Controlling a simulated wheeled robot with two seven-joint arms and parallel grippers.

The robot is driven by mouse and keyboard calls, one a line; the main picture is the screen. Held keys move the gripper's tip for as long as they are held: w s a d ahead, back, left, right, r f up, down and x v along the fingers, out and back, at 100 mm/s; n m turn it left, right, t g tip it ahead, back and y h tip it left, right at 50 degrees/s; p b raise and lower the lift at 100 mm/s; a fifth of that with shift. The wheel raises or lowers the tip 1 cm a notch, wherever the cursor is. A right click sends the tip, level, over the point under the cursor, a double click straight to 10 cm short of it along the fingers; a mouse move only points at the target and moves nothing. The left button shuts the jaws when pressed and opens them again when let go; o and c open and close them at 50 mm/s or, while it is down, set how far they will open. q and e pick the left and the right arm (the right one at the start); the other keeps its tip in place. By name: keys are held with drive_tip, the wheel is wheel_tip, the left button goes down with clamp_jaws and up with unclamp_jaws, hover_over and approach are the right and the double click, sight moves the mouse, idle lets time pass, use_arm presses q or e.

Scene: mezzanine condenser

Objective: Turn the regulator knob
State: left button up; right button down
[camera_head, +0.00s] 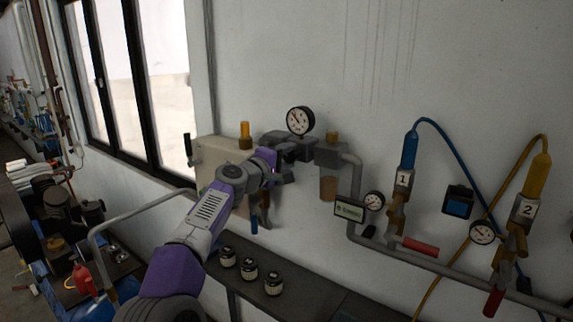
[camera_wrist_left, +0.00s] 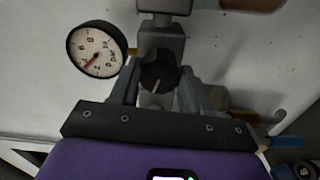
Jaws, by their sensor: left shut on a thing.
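The black regulator knob (camera_wrist_left: 158,77) has a white pointer line and sits under a grey regulator body (camera_wrist_left: 162,40) in the left wrist view. The line points down and slightly left. My left gripper (camera_wrist_left: 160,90) has a finger on each side of the knob and is shut on it. In the head view my left gripper (camera_head: 280,168) reaches the wall fittings below a round white gauge (camera_head: 300,120); the knob is hidden there behind the gripper. The gauge also shows beside the knob in the left wrist view (camera_wrist_left: 95,49), its red needle pointing to the lower left. My right gripper is out of view.
A grey filter unit (camera_head: 330,160) and a pipe run right of my gripper. Several small jars stand on a dark bench (camera_head: 320,290) below. A beige box (camera_head: 212,155) is left.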

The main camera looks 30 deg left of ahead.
use_arm(q)
drive_tip(key=m+b, duration=0.1)
drive_tip(key=m, duration=0.2)
drive_tip(key=shift+f+m+b, duration=0.15)
drive_tip(key=shift+m+b, duration=0.25)
drive_tip(key=m+b, duration=0.1)
drive_tip(key=m, duration=0.2)
drive_tip(key=shift+m, duration=0.3)
drive_tip(key=m+b, duration=0.1)
drive_tip(key=m, duration=0.2)
drive_tip(key=shift+a+m, duration=0.1)
drive_tip(key=shift+m, duration=0.2)
drive_tip(key=shift+m+b, duration=0.6)
drive_tip(key=shift+m, duration=1)
drive_tip(key=o, duration=1)
drive_tip(key=shift+o, duration=0.2)
